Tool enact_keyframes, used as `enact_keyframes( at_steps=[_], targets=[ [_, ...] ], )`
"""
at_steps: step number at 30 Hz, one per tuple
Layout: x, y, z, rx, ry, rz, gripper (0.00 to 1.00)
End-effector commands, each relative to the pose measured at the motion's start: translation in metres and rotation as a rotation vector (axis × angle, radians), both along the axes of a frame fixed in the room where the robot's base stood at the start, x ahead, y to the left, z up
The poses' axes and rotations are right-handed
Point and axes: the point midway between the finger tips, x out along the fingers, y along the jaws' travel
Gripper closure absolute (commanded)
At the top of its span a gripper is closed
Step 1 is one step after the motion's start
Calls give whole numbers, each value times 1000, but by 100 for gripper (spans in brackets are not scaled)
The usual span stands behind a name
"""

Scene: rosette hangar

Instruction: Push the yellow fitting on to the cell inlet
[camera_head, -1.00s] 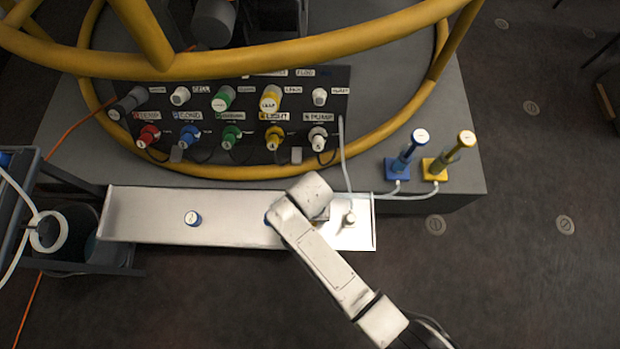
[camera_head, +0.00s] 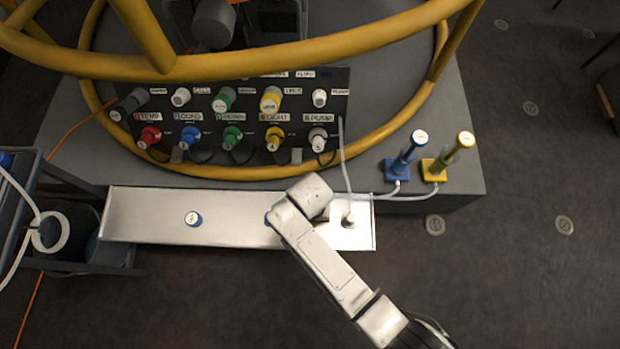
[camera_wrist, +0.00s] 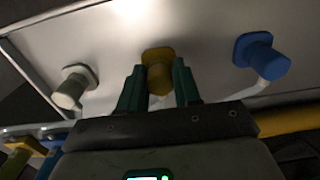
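The yellow fitting (camera_wrist: 158,72) sits on the metal tray (camera_wrist: 205,20) in the wrist view, between the two green fingers of my gripper (camera_wrist: 160,85). The fingers stand close on both sides of it; whether they touch it is unclear. In the head view my arm (camera_head: 325,255) hides the yellow fitting and the fingers. A white fitting (camera_wrist: 72,88) lies to the left and a blue fitting (camera_wrist: 262,58) to the right in the wrist view. The dark panel (camera_head: 205,128) carries coloured connectors in two rows, with yellow ones (camera_head: 271,99) among them. I cannot tell which part is the cell inlet.
Blue (camera_head: 404,155) and yellow (camera_head: 450,157) plunger-like stands with hoses are at the platform's right. A yellow rail (camera_head: 200,172) runs between panel and tray. A dark rack (camera_head: 75,225) is at far left.

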Motion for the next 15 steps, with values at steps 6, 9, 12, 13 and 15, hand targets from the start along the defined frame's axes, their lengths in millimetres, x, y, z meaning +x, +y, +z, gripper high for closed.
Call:
enact_keyframes(
  at_steps=[6, 9, 12, 13, 15],
  targets=[
    [0, 0, 0, 0, 0, 0, 89],
    [0, 0, 0, 0, 0, 0, 98],
    [0, 0, 0, 0, 0, 0, 100],
    [0, 0, 0, 0, 0, 0, 100],
    [0, 0, 0, 0, 0, 0, 100]
  ],
)
